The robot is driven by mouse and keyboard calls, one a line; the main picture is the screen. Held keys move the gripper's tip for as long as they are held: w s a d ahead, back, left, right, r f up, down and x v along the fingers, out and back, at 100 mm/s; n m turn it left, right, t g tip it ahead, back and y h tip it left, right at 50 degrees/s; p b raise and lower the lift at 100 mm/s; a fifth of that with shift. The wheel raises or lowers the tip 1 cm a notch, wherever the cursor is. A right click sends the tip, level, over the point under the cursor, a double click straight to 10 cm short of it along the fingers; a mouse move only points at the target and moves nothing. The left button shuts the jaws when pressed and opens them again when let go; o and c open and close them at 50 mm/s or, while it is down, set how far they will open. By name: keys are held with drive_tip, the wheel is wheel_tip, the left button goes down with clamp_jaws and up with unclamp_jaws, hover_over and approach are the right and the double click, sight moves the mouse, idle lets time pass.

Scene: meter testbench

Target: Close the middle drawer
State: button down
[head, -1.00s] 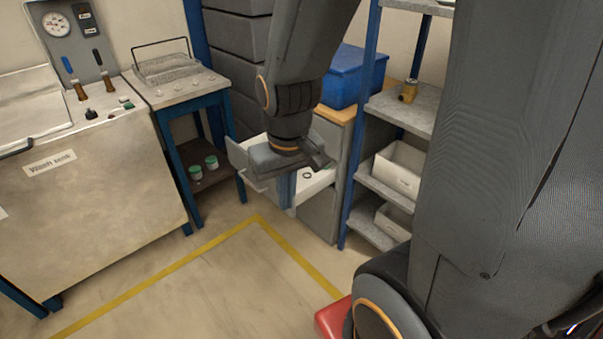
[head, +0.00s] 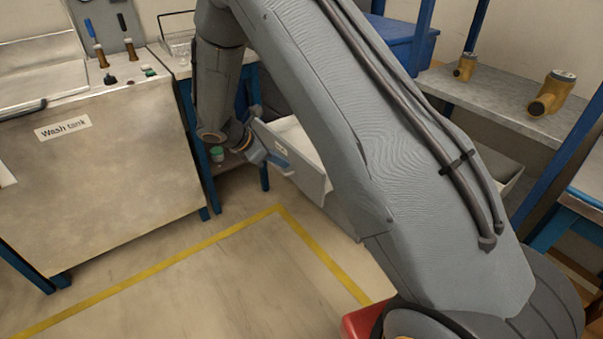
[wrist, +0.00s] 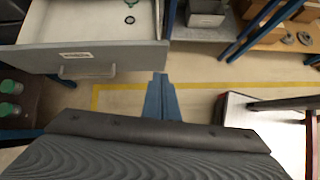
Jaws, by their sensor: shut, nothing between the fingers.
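The pulled-out drawer (head: 312,178) shows in the head view, left of my arm, with its pale inside partly visible. In the wrist view its grey front (wrist: 120,57) has a white label and a bar handle (wrist: 88,73), and a small dark ring lies inside. My gripper (head: 284,168) is in front of the drawer front in the head view. In the wrist view its blue fingers (wrist: 161,97) are together and empty, near the right end of the front, right of the handle. I cannot tell whether they touch it. My arm hides most of the cabinet.
The wash tank (head: 95,165) stands at left, beside a blue-legged table with green-lidded jars (wrist: 10,87) on its lower shelf. A shelf (head: 500,98) with yellow meters is at right. Floor with yellow tape (head: 235,225) is clear in front.

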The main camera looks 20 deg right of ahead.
wheel_tip(320, 180, down, 2)
drive_tip(key=w+a+n, duration=0.1)
drive_tip(key=w+n, duration=0.1)
drive_tip(key=w, duration=0.1)
drive_tip(key=t+p, duration=0.1)
approach(311, 168)
wheel_tip(311, 168, down, 4)
drive_tip(key=w+d, duration=0.1)
drive_tip(key=d, duration=0.1)
drive_tip(key=shift+w+d+f+h, duration=0.1)
drive_tip(key=shift+w+d+h, duration=0.1)
drive_tip(key=shift+d, duration=0.15)
drive_tip(key=shift+w+d+h, duration=0.1)
drive_tip(key=shift+d+h, duration=0.1)
drive_tip(key=shift+d, duration=0.15)
